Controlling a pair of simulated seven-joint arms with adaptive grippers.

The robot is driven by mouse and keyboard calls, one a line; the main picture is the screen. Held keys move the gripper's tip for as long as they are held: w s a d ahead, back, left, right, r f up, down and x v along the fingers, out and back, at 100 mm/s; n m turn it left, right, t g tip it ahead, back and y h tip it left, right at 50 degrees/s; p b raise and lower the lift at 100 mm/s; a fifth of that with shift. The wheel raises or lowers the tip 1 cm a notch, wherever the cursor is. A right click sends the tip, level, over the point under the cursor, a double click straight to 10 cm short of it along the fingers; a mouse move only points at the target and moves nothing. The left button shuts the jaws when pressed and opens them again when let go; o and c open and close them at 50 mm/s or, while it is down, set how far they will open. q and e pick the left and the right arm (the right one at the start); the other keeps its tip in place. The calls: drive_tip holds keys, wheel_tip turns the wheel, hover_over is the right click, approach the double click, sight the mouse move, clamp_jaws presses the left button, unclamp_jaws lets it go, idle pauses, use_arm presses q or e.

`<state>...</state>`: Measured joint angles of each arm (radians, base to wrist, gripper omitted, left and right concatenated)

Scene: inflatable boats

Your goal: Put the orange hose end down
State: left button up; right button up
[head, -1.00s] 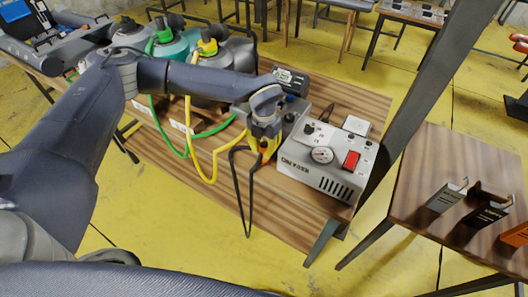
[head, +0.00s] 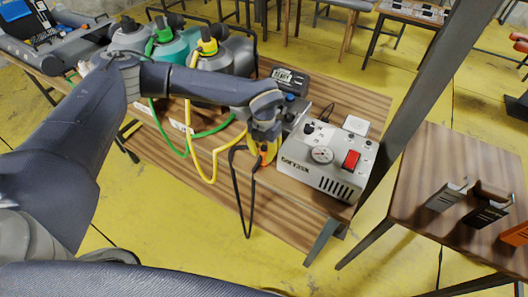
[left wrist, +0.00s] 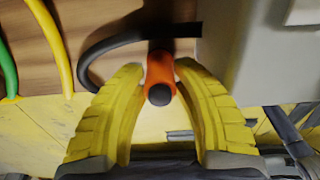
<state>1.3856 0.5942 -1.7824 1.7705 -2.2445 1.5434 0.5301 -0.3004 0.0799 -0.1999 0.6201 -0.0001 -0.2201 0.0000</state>
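The orange hose end (left wrist: 160,72) is between the yellow fingers of my left gripper (left wrist: 160,80) in the left wrist view, with the fingertips against its sides. In the head view my left gripper (head: 264,147) points down beside the left side of the grey pump box (head: 325,158), and a bit of orange shows at its tips. A black hose (head: 240,190) runs from the orange end and hangs in a narrow loop. Whether the orange end touches the table is hidden. My right gripper is out of view.
Green (head: 180,150) and yellow (head: 213,165) hoses loop over the wooden table (head: 290,220) left of my gripper. Tanks stand at the back left. A black device (head: 290,78) stands behind the pump box. A side table (head: 430,165) with brackets is at the right.

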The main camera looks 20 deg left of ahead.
use_arm(q)
wheel_tip(320, 180, up, 12)
idle(0.6)
idle(0.7)
